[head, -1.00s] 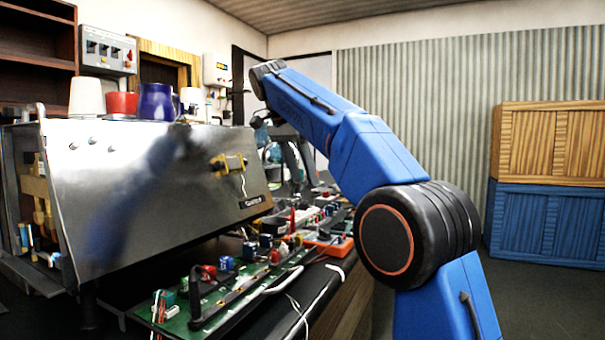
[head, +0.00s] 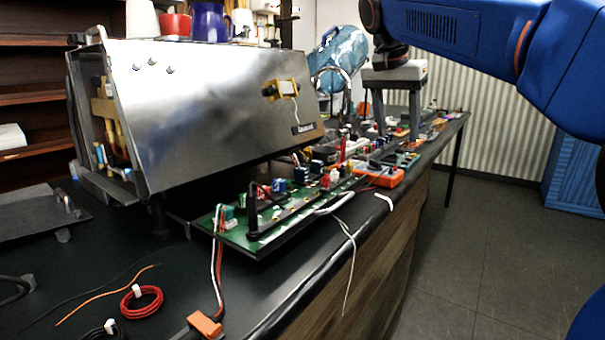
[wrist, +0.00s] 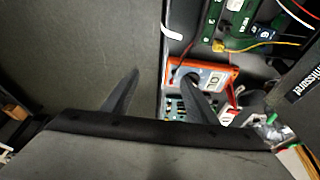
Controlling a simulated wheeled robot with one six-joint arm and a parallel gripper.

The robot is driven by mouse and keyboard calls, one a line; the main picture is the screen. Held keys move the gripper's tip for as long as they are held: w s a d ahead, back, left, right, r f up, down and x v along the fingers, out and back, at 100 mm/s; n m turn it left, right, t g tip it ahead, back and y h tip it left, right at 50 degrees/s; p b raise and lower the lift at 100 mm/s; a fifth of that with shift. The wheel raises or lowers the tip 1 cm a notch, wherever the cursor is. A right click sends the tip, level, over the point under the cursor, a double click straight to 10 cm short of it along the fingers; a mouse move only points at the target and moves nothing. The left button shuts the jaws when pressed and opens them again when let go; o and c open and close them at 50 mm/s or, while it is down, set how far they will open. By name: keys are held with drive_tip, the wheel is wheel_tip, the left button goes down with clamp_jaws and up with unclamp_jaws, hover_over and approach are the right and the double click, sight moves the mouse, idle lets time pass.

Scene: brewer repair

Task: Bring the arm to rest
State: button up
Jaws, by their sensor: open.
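My arm shows in blue at the upper right of the head view. My gripper (head: 397,136) points down over the far part of the bench, with its two dark fingers apart and nothing between them. In the wrist view my gripper (wrist: 162,75) is open and empty. One fingertip is over the floor and the other is in front of an orange-framed device (wrist: 205,76) on the bench. I cannot tell how high the fingers are above the bench.
The steel brewer (head: 210,100) stands on the bench (head: 130,270), with mugs on top. A green circuit board (head: 270,225) lies before it. An orange-framed device (head: 385,178) and small parts lie beyond. A blue translucent jug (head: 340,55) is behind the gripper. The floor (head: 470,250) at right is clear.

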drive_tip(key=s+d+f+n+y, duration=0.1)
drive_tip(key=s+d+f+n, duration=0.1)
drive_tip(key=s+f, duration=0.8)
drive_tip(key=s+d+f+n+t+y, duration=0.1)
drive_tip(key=s+d+f+n, duration=0.1)
drive_tip(key=s+f, duration=0.8)
drive_tip(key=s+d+f+n+t, duration=0.1)
drive_tip(key=s+f+n, duration=0.3)
drive_tip(key=s+f, duration=0.7)
wheel_tip(320, 180, down, 4)
drive_tip(key=shift+d+r+y, duration=0.25)
drive_tip(key=shift+d+y, duration=0.15)
drive_tip(key=shift+d, duration=0.5)
